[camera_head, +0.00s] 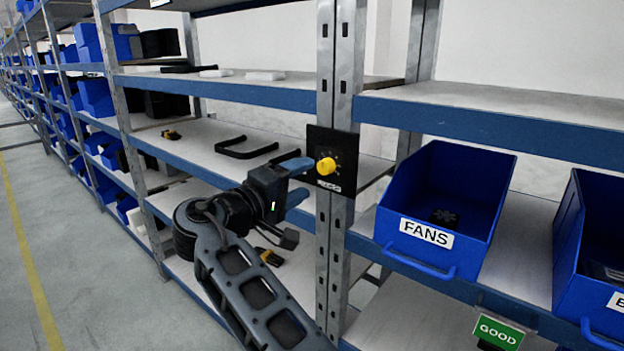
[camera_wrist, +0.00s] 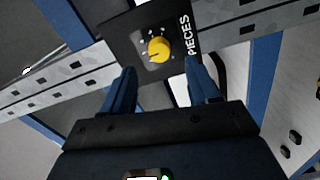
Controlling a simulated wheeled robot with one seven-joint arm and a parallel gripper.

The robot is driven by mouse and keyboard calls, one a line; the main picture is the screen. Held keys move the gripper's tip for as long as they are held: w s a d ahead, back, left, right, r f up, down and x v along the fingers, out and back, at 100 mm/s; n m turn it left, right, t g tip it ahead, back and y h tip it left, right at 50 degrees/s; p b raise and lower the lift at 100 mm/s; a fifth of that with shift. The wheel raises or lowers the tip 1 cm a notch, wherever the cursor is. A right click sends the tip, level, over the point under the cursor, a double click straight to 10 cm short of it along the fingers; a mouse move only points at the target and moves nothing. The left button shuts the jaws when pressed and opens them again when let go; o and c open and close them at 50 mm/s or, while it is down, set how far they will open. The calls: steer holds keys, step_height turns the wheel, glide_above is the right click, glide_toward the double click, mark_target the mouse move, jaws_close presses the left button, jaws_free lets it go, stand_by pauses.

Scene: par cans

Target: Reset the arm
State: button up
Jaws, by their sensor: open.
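My gripper (camera_head: 293,180) is raised in front of the shelf upright, with its blue fingers apart and nothing between them. In the wrist view my gripper (camera_wrist: 158,88) shows both fingers spread. A black panel (camera_head: 345,146) with a yellow knob (camera_head: 326,166) is fixed to the metal upright, just beyond the fingertips. The knob (camera_wrist: 158,49) also shows in the wrist view, ahead of the gap between the fingers and apart from them. The panel carries white marks around the knob and the word "PIECES". My arm reaches up from the bottom of the head view, bent at the elbow.
A blue bin labelled FANS (camera_head: 470,200) holds a dark fan on the right shelf, with another blue bin (camera_head: 566,240) beside it. A black handle-shaped part (camera_head: 246,154) lies on the left shelf. The floor aisle (camera_head: 50,240) at left is clear.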

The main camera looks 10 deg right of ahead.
steer(key=shift+v, duration=0.9)
